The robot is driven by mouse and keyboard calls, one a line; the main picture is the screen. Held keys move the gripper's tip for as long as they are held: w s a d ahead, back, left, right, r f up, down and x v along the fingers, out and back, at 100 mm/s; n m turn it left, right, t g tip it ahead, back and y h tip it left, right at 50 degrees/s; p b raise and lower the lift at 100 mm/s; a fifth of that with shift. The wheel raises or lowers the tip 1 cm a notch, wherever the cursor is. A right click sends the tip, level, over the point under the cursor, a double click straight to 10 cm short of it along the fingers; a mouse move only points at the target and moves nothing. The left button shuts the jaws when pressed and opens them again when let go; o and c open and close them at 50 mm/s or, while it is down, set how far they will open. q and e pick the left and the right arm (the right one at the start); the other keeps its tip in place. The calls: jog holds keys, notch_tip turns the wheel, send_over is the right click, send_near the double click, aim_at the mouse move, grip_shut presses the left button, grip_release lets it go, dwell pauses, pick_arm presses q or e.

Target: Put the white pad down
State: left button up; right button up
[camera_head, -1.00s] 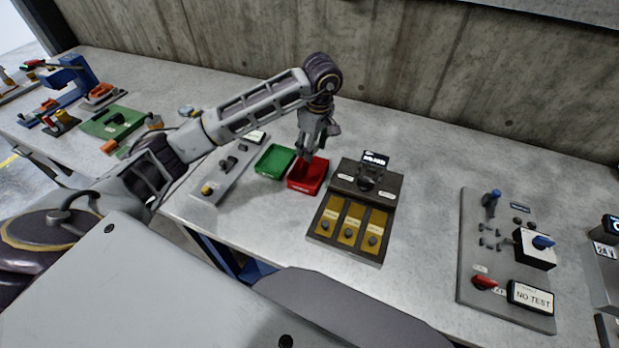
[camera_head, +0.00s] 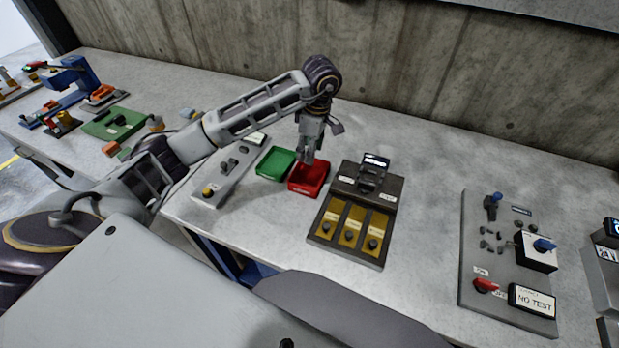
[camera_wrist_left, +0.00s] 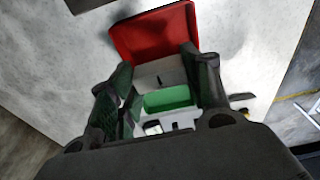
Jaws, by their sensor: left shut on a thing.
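My left gripper (camera_head: 308,158) points down, with its fingertips at the red bin (camera_head: 310,178) in the head view. In the left wrist view, the fingers (camera_wrist_left: 156,72) are shut on a white piece, which looks like the white pad (camera_wrist_left: 150,76). The fingers hide part of it, and I cannot make it out in the head view. The red bin also shows beyond the fingertips in the wrist view (camera_wrist_left: 152,32). I cannot tell whether the pad touches the bin. My right gripper is not in view.
A green bin (camera_head: 275,163) stands just left of the red one, beside a grey control panel (camera_head: 228,172). A dark device with yellow panels (camera_head: 348,225) stands right of the red bin. Bare table (camera_head: 430,180) lies between it and another grey panel (camera_head: 482,262).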

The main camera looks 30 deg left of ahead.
pick_arm(q)
send_over(308, 179)
jog(key=f, duration=0.5)
jog(key=shift+d+f+p, duration=0.15)
jog(key=shift+d+p, duration=0.15)
jog(key=shift+f, duration=0.4)
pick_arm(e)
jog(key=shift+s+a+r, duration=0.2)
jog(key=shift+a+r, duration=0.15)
pick_arm(q)
jog(key=shift+f, duration=0.1)
jog(key=shift+f, duration=1.8)
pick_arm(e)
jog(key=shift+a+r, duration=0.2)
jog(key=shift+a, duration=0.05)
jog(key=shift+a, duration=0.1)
pick_arm(q)
jog(key=shift+f, duration=0.15)
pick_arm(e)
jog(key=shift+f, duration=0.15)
